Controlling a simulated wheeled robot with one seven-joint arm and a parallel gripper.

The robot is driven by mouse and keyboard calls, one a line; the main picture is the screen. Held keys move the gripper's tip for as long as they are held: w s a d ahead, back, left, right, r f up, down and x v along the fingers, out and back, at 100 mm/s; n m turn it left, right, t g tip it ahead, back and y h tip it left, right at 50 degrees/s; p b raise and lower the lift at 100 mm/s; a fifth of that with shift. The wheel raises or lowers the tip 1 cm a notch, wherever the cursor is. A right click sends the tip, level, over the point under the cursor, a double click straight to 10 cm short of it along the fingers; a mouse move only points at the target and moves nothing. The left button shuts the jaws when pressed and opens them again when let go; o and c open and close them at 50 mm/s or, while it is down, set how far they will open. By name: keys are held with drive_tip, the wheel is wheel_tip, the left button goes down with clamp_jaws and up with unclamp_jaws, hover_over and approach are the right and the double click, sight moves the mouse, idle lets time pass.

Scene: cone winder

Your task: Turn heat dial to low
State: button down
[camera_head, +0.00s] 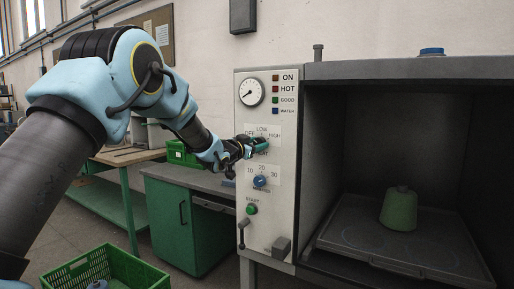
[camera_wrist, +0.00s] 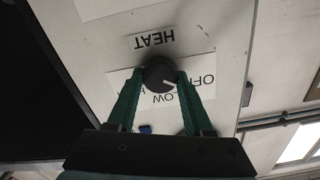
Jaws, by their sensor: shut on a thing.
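The heat dial (camera_wrist: 158,72) is a round dark knob on the pale panel, seen upside down in the wrist view. Its white pointer line aims between the OFF (camera_wrist: 209,84) and LOW (camera_wrist: 165,98) labels and looks nearer OFF. My gripper (camera_wrist: 160,79) has its two green fingers shut on the dial, one on each side. In the head view my gripper (camera_head: 252,147) is at the panel (camera_head: 284,220), by the OFF, LOW and HIGH labels, and covers most of the dial.
Below the heat dial is a blue minutes dial (camera_head: 260,181), then a green start button (camera_head: 251,209). A gauge (camera_head: 251,92) sits above. To the right, an open dark chamber holds a green cone (camera_head: 399,209). A green crate (camera_head: 105,270) stands on the floor.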

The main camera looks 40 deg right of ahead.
drive_tip(key=shift+f+m+b, duration=0.15)
drive_tip(key=shift+m+b, duration=2.55)
drive_tip(key=shift+b, duration=0.7)
drive_tip(key=shift+f+m+b, duration=0.1)
drive_tip(key=shift+m+b, duration=2.6)
drive_tip(key=shift+b, duration=0.7)
drive_tip(key=shift+r, duration=0.1)
drive_tip(key=shift+c, duration=1.5)
unclamp_jaws()
drive_tip(key=b+v, duration=0.3)
drive_tip(key=v, duration=0.8)
